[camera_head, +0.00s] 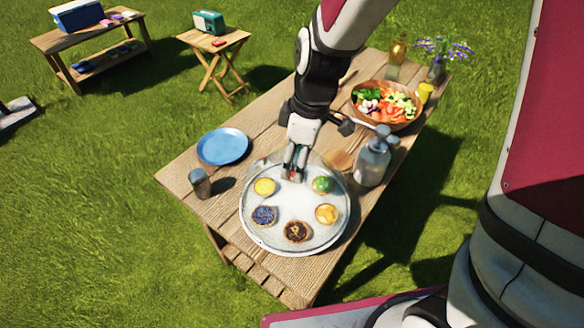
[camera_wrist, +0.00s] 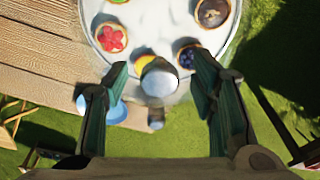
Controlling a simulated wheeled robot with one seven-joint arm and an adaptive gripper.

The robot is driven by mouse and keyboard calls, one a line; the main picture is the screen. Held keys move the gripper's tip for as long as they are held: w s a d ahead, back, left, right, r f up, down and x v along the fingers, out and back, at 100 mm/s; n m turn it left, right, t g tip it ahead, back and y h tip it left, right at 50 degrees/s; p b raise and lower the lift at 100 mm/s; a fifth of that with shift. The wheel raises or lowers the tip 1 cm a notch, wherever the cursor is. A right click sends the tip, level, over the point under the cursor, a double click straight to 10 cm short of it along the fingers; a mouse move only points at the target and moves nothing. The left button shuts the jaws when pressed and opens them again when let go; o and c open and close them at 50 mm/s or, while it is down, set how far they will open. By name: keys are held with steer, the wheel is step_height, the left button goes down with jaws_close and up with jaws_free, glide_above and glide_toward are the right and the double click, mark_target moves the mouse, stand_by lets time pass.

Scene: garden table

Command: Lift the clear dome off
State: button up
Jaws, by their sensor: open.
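The clear dome (camera_head: 290,215) covers a round pale tray (camera_head: 255,244) bearing several small tarts on the wooden table. Its see-through wall shows only as a faint sheen. A rounded, pale knob (camera_wrist: 158,80) shows in the wrist view, apparently the top of the dome. My gripper (camera_head: 294,176) points down over the back-middle of the dome. In the wrist view, my gripper (camera_wrist: 160,66) is open, with one finger on each side of the knob. I cannot tell whether either finger touches it. In the head view the gripper hides the knob.
The table's front corner is bare.

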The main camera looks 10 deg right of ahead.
jaws_close()
steer(key=shift+r, duration=0.15)
stand_by(0.4)
steer(key=shift+w+r, duration=0.1)
steer(key=shift+r, duration=1.55)
steer(key=s+a+r+p, duration=0.1)
steer(key=s+a, duration=0.3)
steer(key=s, duration=1.1)
steer(key=shift+s+r+p, duration=0.25)
steer(key=shift+s+p, duration=0.1)
steer(key=shift+p, duration=0.4)
steer(key=shift+a, duration=0.1)
